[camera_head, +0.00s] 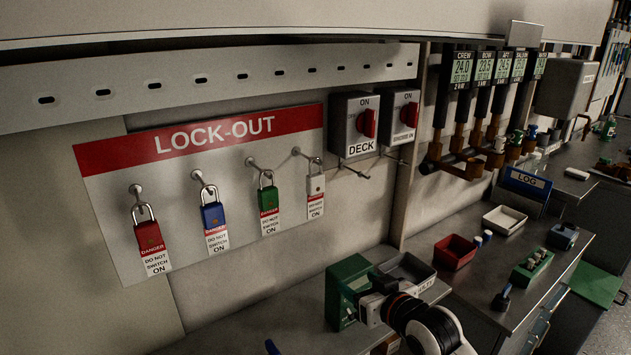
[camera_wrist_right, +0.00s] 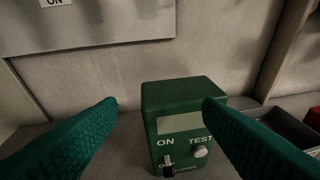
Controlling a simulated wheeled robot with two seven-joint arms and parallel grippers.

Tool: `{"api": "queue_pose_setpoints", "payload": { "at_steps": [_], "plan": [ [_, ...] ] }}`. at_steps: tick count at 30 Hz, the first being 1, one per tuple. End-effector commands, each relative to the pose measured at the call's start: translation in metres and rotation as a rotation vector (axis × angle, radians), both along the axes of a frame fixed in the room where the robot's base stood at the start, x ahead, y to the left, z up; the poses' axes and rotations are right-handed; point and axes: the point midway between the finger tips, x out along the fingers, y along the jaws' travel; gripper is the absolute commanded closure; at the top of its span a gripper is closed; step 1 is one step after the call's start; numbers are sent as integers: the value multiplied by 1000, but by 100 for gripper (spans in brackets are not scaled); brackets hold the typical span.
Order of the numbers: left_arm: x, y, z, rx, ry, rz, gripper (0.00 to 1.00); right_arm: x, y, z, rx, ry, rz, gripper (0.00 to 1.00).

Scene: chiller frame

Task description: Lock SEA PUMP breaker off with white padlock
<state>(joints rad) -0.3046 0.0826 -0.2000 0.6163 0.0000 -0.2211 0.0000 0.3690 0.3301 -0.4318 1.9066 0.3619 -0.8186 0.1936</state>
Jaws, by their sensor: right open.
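The white padlock (camera_head: 316,190) hangs at the right end of the LOCK-OUT board (camera_head: 215,140). It is on a peg beside the green padlock (camera_head: 268,203). The blue padlock (camera_head: 213,222) and red padlock (camera_head: 150,240) hang further left. Two grey breaker boxes with red knobs are right of the board: one reads DECK (camera_head: 354,140), the other label (camera_head: 404,137) is too small to read. I cannot make out a SEA PUMP label. My right gripper (camera_head: 365,308) is open and empty, below the board. In the right wrist view its fingers stand either side of a green test box (camera_wrist_right: 185,105). My left gripper does not clearly show.
The green test box (camera_head: 347,278) and a grey tray (camera_head: 408,266) stand on the counter by my right gripper. A red bin (camera_head: 455,252), white tray (camera_head: 504,219) and green block (camera_head: 532,267) are further right. Gauges and pipes line the wall behind them.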

Motion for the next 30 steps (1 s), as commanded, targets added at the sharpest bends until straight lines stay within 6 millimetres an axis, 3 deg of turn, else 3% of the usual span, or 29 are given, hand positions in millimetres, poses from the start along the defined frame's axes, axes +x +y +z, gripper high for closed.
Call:
{"api": "queue_pose_setpoints", "payload": {
  "at_steps": [1,3,6,9,15,24,30],
  "plan": [
    [3,0,2,-1,-4,0,64,13,5,40,17,-72,24,40],
    [5,0,4,-1,-8,0,64,22,12,80,45,-145,55,40],
    [8,-1,5,-2,-12,0,64,29,20,125,75,-225,91,40],
    [8,-1,6,-2,-12,0,64,31,24,154,93,-272,114,40],
    [8,-2,12,-3,-13,0,64,44,35,173,107,-298,129,40],
    [7,-4,26,-6,-12,1,64,82,60,172,107,-297,128,40],
    [7,-4,29,-6,-11,2,64,91,66,171,105,-299,129,40]
  ]
}}
